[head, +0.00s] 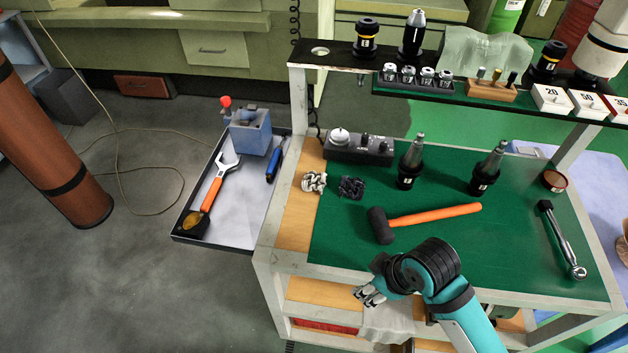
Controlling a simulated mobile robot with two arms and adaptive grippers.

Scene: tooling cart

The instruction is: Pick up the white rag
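A pale, whitish cloth (392,318) shows below the cart top, at the lower shelf. It looks like the white rag, and my arm and gripper cover part of the view around it. My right gripper (368,296), on the teal arm from the bottom right, is just above and left of the cloth in the picture, over the cart's front edge. Its fingers are small and seen from above, so I cannot tell whether they are open or touch the cloth. My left gripper is not in view.
A side tray (240,205) holds a wrench. A crowded upper shelf (340,60) runs behind.

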